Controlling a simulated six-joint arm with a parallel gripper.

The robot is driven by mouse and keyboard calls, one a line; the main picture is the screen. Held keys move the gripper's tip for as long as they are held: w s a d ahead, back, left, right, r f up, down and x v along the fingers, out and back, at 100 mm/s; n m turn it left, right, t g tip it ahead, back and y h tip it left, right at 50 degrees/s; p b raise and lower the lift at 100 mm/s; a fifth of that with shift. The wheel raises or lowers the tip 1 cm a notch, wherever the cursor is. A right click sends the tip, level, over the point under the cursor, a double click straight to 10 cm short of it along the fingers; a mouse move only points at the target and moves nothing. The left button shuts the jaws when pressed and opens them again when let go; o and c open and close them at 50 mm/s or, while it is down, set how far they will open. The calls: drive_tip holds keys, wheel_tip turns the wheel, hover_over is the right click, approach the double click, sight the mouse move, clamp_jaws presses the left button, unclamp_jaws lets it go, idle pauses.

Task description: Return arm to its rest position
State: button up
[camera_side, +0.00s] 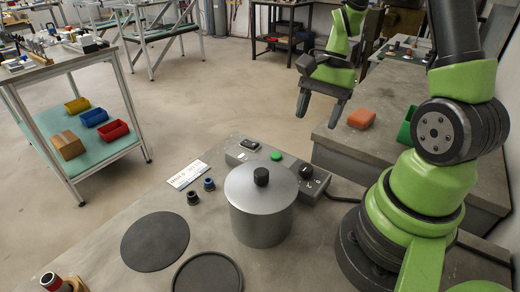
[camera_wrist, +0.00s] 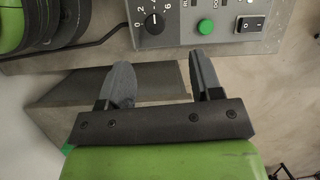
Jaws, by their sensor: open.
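My gripper (camera_side: 320,104) hangs in the air at the upper middle of the side view, beyond the front table, with its fingers pointing down. Its two fingers stand apart with nothing between them. The wrist view also shows the open gripper (camera_wrist: 162,82), with the edge of a grey surface behind the fingers. The green and black arm is bent, with its base at the right of the side view.
A metal pot (camera_side: 262,212) with a black knob stands near a control box (camera_side: 312,186), which also shows in the wrist view (camera_wrist: 260,28). Two dark discs (camera_side: 155,241) (camera_side: 207,276) lie on the table. An orange block (camera_side: 361,119) rests on the right bench (camera_side: 335,141).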

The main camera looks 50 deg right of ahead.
drive_tip(key=s+a+r+n+t+h, duration=0.1)
drive_tip(key=s+a+r+n+t, duration=0.2)
drive_tip(key=a+r+n, duration=0.3)
drive_tip(key=s+a+r+n+t+h, duration=0.1)
drive_tip(key=s+a+r+n+t, duration=0.2)
drive_tip(key=a+r+n, duration=0.3)
wheel_tip(320, 180, up, 4)
drive_tip(key=shift+s+a+f+n+t, duration=0.15)
drive_tip(key=shift+s+a+n+t, duration=0.1)
drive_tip(key=shift+n+t, duration=0.2)
idle(0.6)
